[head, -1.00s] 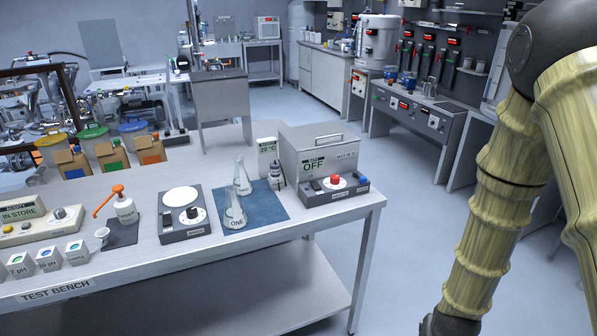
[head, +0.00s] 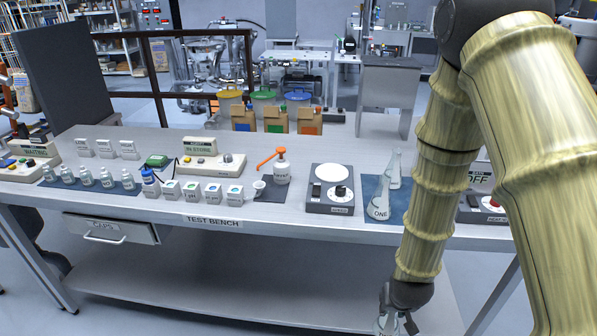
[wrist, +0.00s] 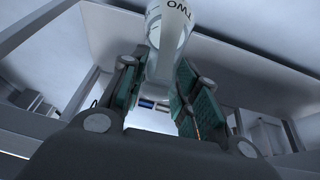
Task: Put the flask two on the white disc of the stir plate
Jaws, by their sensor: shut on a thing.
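The flask two (wrist: 168,45), clear glass with the word TWO on it, is between my gripper's fingers (wrist: 155,75) in the wrist view, and the gripper is shut on it. In the head view my gripper (head: 397,318) hangs at the bottom, in front of the bench's near edge, with part of the flask (head: 384,325) showing and the rest cut off. The stir plate (head: 318,207) is a grey box on the bench with a white disc (head: 331,173) on top and a black knob in front. The disc is bare. My gripper is apart from it, nearer and to the right.
Flask ONE (head: 380,208) stands on a blue mat (head: 403,208) just right of the stir plate, with another flask (head: 394,168) behind it. A pump bottle (head: 281,172) with an orange top stands left of the plate. My arm hides much of the bench's right side.

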